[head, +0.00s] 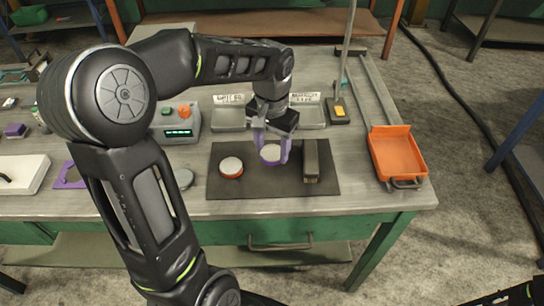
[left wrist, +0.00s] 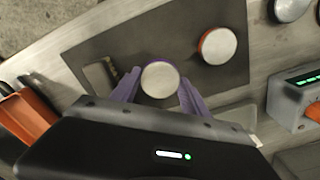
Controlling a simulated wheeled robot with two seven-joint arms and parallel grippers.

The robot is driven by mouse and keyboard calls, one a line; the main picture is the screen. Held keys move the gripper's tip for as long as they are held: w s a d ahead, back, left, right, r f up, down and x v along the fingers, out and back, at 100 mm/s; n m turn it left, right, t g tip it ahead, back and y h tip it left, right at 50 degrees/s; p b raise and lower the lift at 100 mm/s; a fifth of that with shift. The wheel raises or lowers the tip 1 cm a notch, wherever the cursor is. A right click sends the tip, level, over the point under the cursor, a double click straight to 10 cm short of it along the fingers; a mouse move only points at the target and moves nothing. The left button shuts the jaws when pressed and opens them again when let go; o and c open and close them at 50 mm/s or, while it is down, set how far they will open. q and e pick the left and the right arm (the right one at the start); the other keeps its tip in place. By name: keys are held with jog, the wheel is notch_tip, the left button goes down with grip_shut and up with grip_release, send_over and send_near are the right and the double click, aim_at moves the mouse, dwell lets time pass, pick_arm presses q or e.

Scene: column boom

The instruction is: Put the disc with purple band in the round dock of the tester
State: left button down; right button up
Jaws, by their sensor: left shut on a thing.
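My left gripper (head: 271,152) has purple fingers and is shut on a white-topped disc (left wrist: 160,79) over the dark mat. I cannot tell whether the disc touches the mat. The grey tester (head: 178,124) stands left of the mat, with a green-lit display, an orange knob and a green button. Its round dock is not clearly visible. It also shows at the right edge of the left wrist view (left wrist: 292,98). My right gripper is not in view.
A disc with an orange band (head: 231,168) sits on the dark mat (head: 250,188), left of the gripper. A dark block (head: 311,160) stands right of it. A grey round piece (head: 184,178) lies left of the mat. An orange tray (head: 397,153) is at the right.

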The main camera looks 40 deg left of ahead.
aim_at(272, 153)
pick_arm(q)
jog(key=shift+f, duration=1.85)
jog(key=shift+f, duration=0.2)
jog(key=c, duration=0.6)
grip_release()
jog(key=shift+o, duration=0.2)
jog(key=shift+r, duration=0.15)
notch_tip(272, 153, up, 12)
jog(key=shift+r, duration=0.1)
jog(key=shift+o, duration=0.5)
